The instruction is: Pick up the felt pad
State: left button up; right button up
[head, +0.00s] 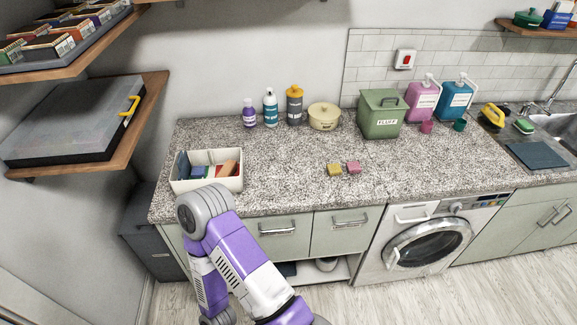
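I cannot single out the felt pad for certain. A cream open box (207,187) at the left end of the counter holds several small flat pieces in dark blue, red and brown, too small to tell apart. A small yellow block (334,169) and a small pink block (354,167) lie side by side on the counter's middle. A dark blue flat mat (537,155) lies by the sink. One of my purple and white arms rises at the bottom, its grey joint in front of the box. Neither gripper shows.
The speckled counter (285,180) has free room around the two blocks. Bottles, a cream pot (324,116), a green FLUFF bin (381,114) and two jugs line its back. Shelves stand at left. Drawers and a washing machine (427,243) are below.

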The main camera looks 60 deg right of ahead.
aim_at(334, 168)
jog(key=u, duration=0.2)
jog(key=i, duration=0.95)
jog(key=z, duration=3.35)
jog(key=i, duration=0.5)
jog(key=z, duration=0.05)
jog(key=k, duration=0.5)
jog(key=z, duration=1.8)
jog(key=i, duration=1.35)
jog(key=u, duration=0.1)
